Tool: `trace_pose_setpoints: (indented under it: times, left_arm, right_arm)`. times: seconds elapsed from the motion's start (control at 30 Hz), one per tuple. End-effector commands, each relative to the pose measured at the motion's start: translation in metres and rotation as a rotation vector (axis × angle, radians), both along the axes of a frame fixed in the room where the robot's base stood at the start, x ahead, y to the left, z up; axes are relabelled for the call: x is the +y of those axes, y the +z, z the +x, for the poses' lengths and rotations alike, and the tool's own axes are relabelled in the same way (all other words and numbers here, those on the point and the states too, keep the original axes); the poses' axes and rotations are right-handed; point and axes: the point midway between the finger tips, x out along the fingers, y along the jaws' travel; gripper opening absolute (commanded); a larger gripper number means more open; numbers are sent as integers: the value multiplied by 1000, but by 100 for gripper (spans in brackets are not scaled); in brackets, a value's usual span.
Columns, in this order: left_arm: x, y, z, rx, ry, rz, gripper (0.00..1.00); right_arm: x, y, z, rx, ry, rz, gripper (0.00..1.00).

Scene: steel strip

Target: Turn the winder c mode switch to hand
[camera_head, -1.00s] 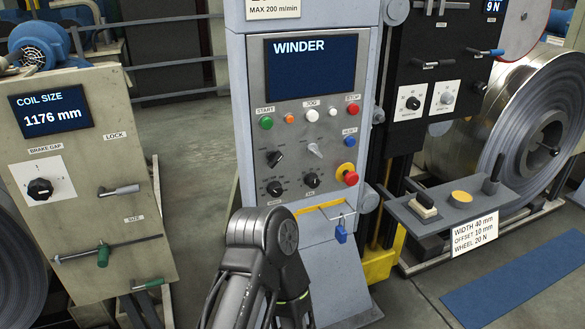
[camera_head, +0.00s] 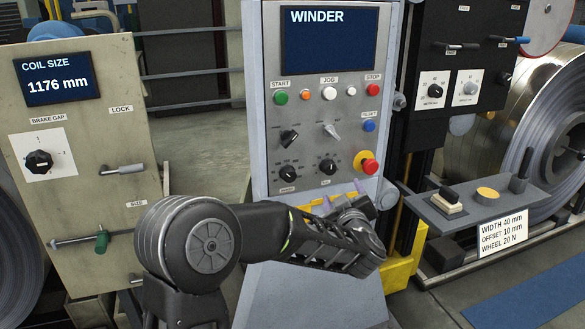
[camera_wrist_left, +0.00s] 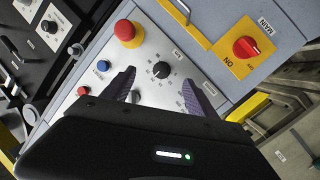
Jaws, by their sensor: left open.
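The winder panel (camera_head: 352,112) carries a black selector (camera_head: 289,139), a grey selector (camera_head: 331,132) and two black knobs below them, left (camera_head: 289,173) and right (camera_head: 327,167). The labels are too small to read, so I cannot tell which is the mode switch. My left gripper (camera_head: 355,205) is low in front of the panel, below the red emergency stop (camera_head: 369,166). In the left wrist view, the gripper (camera_wrist_left: 157,79) is open and empty. My right gripper is out of view.
The coil size panel (camera_head: 85,200) with its levers stands left of the winder. A grey shelf (camera_head: 470,205) with a black-handled block (camera_head: 447,198) juts out at right. A red main switch (camera_wrist_left: 246,47) on a yellow plate shows in the left wrist view.

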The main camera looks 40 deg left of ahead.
Motion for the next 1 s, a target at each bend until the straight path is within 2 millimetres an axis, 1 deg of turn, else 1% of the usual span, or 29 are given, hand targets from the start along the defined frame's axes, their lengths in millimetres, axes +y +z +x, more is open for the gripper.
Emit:
trace_pose_setpoints:
  times: [0.03,0.1,0.2,0.27,0.37,0.67,0.83,1.0]
  left_arm:
    - [23,28,-11,-88,97,-11,67]
    - [47,66,-31,-169,209,-31,67]
    - [68,97,-54,-231,311,-60,67]
    - [74,107,-61,-249,342,-71,67]
    - [76,111,-64,-253,355,-75,67]
    - [77,111,-63,-251,353,-75,67]
    - [88,110,-54,-250,352,-75,67]
    - [110,110,-39,-250,352,-74,67]
  right_arm:
    - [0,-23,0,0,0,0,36]
    - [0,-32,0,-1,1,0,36]
    - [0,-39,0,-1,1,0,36]
    - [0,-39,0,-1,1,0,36]
    - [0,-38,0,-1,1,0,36]
    - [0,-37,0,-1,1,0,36]
    - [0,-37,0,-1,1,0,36]
    - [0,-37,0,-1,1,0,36]
